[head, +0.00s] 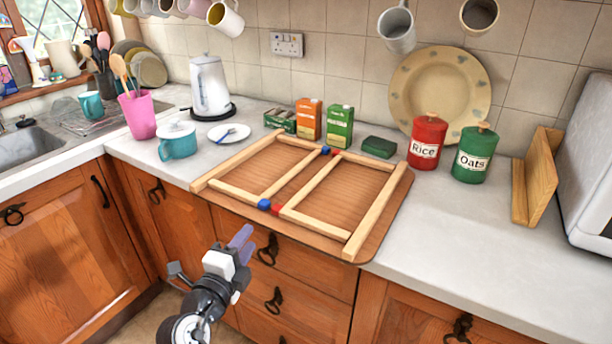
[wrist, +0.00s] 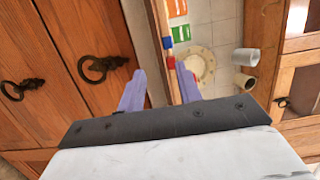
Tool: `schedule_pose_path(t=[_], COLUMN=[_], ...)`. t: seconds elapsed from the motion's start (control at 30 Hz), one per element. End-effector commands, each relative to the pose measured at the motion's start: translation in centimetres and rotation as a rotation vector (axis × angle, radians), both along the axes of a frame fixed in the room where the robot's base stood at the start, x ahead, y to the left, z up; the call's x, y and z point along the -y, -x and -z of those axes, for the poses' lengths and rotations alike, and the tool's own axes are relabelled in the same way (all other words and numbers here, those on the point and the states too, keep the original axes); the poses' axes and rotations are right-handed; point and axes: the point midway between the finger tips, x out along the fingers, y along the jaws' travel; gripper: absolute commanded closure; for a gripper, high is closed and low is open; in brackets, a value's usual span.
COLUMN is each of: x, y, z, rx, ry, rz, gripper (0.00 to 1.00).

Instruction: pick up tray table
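The tray table (head: 331,184) lies upside down on the counter, a brown board with pale wooden legs folded flat on it and blue and red joints. Its front edge reaches the counter's front edge. In the wrist view its edge (wrist: 160,22) shows as a narrow strip beyond the fingers. My gripper (head: 243,239) is in front of the drawers, below and left of the tray table's front edge, not touching it. In the wrist view my gripper (wrist: 156,72) has its two purple fingers apart with nothing between them.
Behind the tray table stand orange and green cartons (head: 340,126) and a dark green block (head: 379,147). The Rice tin (head: 427,142) and Oats tin (head: 475,155) stand right. A teal mug (head: 178,142) and saucer (head: 229,133) are left. The front right counter (head: 455,240) is clear.

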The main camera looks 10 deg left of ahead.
Motion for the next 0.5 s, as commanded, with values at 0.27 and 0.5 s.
schedule_pose_path(t=[0.27,0.5], x=[0.5,1.2], y=[-2.2,-5.5], z=[-0.3,-0.4], rx=[-0.001,-0.001], ry=[0.0,0.001], rz=[0.001,0.001], gripper=[0.65,0.65])
